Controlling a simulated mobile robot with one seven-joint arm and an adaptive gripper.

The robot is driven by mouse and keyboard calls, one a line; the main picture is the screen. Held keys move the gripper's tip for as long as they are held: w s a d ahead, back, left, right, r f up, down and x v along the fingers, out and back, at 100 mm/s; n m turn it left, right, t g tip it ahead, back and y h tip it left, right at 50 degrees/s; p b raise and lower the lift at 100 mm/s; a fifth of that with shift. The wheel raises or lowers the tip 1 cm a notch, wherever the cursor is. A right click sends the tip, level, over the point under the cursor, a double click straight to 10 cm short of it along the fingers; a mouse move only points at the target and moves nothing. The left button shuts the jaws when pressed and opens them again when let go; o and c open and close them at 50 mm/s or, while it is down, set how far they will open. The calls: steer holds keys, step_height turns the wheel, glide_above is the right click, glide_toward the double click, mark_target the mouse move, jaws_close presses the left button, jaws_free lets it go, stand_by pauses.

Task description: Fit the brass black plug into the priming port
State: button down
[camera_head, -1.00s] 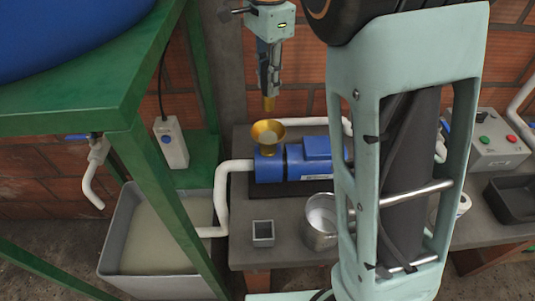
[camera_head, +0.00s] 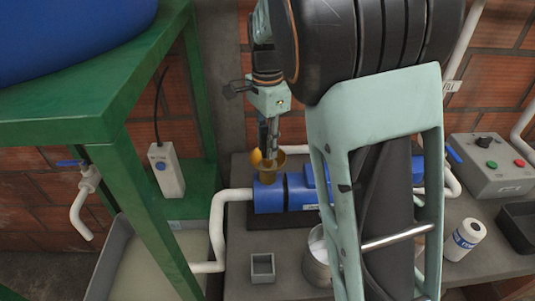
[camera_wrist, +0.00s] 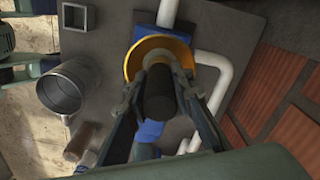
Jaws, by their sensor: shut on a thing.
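The black plug (camera_wrist: 159,92) is gripped between the fingers of my gripper (camera_wrist: 161,98) in the wrist view; its black grip shows, its lower end does not. The priming port is a brass funnel-like cup (camera_head: 268,170) on top of the blue pump (camera_head: 300,192). Its brass rim shows around the plug in the wrist view (camera_wrist: 136,56). In the head view my gripper (camera_head: 268,140) points down with its fingertips right at the cup. I cannot tell whether the plug's brass end is inside the port.
White pipes (camera_head: 218,230) join the pump. On the bench are a small square grey cup (camera_head: 263,267), a metal mug (camera_head: 316,262), a paper roll (camera_head: 468,240) and a switch box (camera_head: 493,165). A green stand (camera_head: 100,110) rises at left. My arm hides the bench's middle right.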

steer(key=shift+f, duration=1.45)
steer(key=shift+f, duration=0.1)
steer(key=c, duration=2)
jaws_free()
steer(key=shift+o, duration=0.2)
step_height(320, 180, up, 12)
steer(key=shift+r+p, duration=0.15)
steer(key=shift+p, duration=0.15)
